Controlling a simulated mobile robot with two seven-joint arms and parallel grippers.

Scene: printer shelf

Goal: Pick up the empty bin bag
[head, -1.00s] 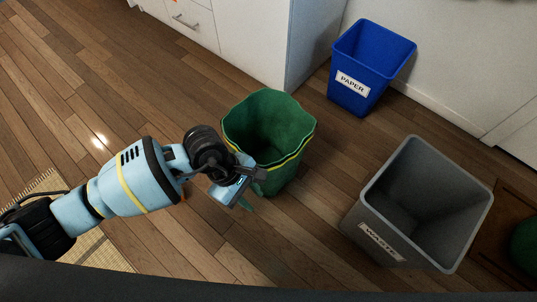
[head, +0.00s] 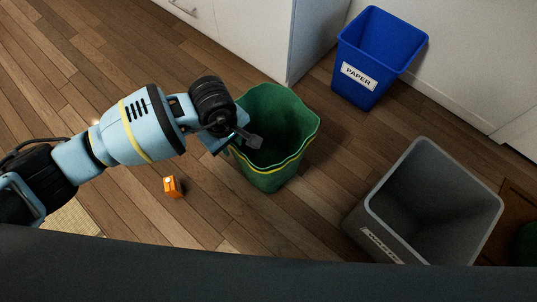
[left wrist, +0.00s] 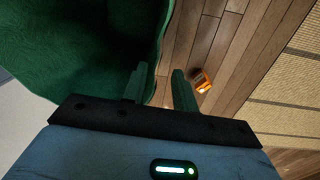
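The empty bin bag (head: 270,172) is green with a yellow band below its wavy rim. It stands upright and open on the floor in the head view, and nothing shows inside it. My left gripper (head: 245,145) is at the bag's left rim. In the left wrist view the gripper (left wrist: 160,78) is open, with a gap between its fingers. The bag's edge (left wrist: 154,45) runs between them, one finger on the bag's inner side and the other outside over the floor. My right gripper is not in view.
A blue PAPER bin (head: 372,60) stands behind, to the right, by the white wall. A grey bin (head: 384,243) stands to the right. A small orange box (head: 171,187) lies on the floor left of the bag. A white cabinet (head: 253,35) is behind the bag.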

